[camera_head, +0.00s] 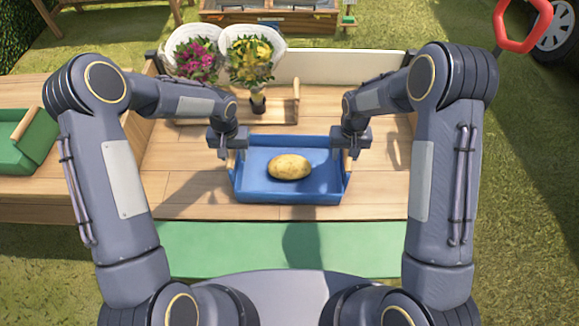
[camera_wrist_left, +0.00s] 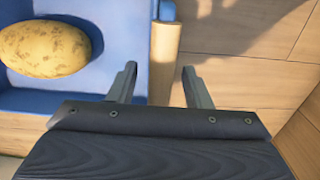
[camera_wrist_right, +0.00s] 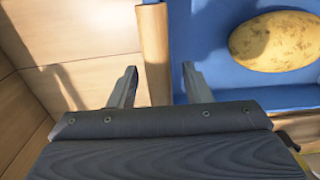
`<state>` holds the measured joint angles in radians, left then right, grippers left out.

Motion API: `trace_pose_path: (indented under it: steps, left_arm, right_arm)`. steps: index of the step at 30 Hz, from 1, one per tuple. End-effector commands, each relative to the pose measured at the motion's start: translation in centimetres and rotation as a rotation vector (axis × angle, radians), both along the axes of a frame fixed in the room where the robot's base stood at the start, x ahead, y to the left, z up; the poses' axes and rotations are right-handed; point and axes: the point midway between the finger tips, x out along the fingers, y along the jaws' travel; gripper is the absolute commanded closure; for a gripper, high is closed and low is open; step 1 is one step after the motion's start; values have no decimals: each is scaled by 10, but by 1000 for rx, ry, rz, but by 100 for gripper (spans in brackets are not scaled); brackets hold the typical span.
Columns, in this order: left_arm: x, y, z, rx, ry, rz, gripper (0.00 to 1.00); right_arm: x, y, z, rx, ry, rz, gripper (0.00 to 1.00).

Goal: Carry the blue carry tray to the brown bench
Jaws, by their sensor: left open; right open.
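The blue carry tray (camera_head: 263,186) sits on a wooden bench top (camera_head: 180,190) in the head view, with a potato (camera_head: 289,167) lying in it. The tray has a wooden handle on each side. My left gripper (camera_head: 231,160) is open at the left handle; in the left wrist view its fingers (camera_wrist_left: 157,85) stand on either side of that handle (camera_wrist_left: 164,60). My right gripper (camera_head: 348,157) is open at the right handle; in the right wrist view its fingers (camera_wrist_right: 160,85) stand on either side of that handle (camera_wrist_right: 155,50). Neither gripper is closed on a handle.
Behind the tray stand a wooden carrier (camera_head: 285,108) and two wrapped bouquets, one pink (camera_head: 195,58) and one yellow (camera_head: 250,60). A green tray (camera_head: 38,140) is at the left. A planter bench (camera_head: 270,17) stands far back. Grass (camera_head: 530,200) lies to the right.

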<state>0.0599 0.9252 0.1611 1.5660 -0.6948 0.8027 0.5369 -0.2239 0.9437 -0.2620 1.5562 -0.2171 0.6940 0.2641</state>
Motion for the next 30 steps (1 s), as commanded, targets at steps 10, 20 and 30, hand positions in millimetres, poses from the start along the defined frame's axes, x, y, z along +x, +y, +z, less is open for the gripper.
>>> trace_pose_path:
  steps: [10, 20, 30]
  left_arm:
    - [0, 0, -14, 0, -1, 1, 55]
    - [0, 0, -14, 0, -1, 1, 81]
    - [0, 1, -13, 0, -1, 1, 100]
  right_arm:
    - [0, 0, -14, 0, -1, 0, 56]
    - [0, 0, -14, 0, -1, 0, 82]
    - [0, -1, -14, -2, 0, -1, 100]
